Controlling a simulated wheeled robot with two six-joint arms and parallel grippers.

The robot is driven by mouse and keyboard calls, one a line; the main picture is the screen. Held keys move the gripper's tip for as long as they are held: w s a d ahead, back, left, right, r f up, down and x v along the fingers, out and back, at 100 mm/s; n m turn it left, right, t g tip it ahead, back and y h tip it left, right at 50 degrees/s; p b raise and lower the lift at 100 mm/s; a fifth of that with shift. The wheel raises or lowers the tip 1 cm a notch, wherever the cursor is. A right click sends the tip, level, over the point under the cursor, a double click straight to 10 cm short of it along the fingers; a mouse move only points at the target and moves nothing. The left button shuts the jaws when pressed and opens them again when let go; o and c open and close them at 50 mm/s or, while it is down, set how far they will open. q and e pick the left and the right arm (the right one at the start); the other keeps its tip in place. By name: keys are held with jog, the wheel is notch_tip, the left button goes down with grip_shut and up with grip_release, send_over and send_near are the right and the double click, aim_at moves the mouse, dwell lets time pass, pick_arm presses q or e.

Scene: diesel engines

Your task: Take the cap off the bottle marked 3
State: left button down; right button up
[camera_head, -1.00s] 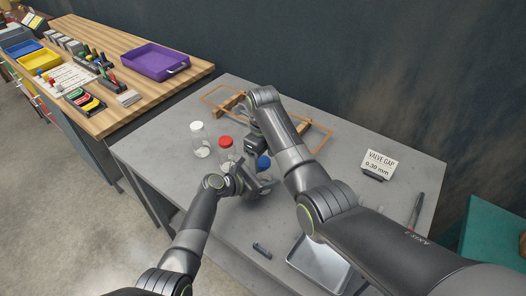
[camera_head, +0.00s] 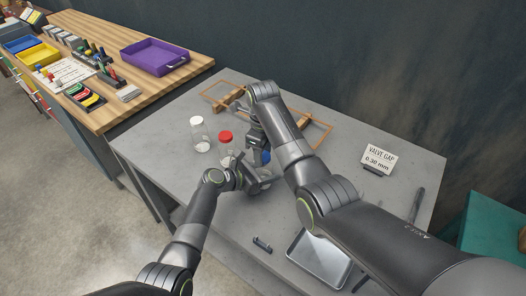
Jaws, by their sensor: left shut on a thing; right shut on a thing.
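Several clear bottles stand on the grey table: one with a white cap (camera_head: 196,121), one with a red cap (camera_head: 226,136), and one with a blue cap (camera_head: 266,157), mostly hidden by my arms. I cannot read any number on them. My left gripper (camera_head: 262,181) is shut low on the blue-capped bottle, whose body is largely covered. My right gripper (camera_head: 258,150) comes down from above and is shut at the blue cap; its fingertips are partly hidden. I cannot tell whether the cap is apart from the bottle.
A wooden frame (camera_head: 318,128) lies at the back of the grey table (camera_head: 180,160). A sign (camera_head: 378,158) reading "VALVE GAP 0.30 mm", a metal tray (camera_head: 318,262) and a small dark object (camera_head: 262,244) are on it. A wooden bench with a purple tray (camera_head: 154,56) stands left.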

jog(key=n, duration=1.4)
jog(key=shift+r, duration=0.1)
jog(key=n, duration=0.8)
jog(key=shift+w, duration=0.1)
jog(key=n, duration=1.8)
jog(key=shift+n, duration=0.3)
jog(key=n, duration=1.1)
jog(key=shift+n, duration=0.4)
jog(key=shift+r, duration=0.2)
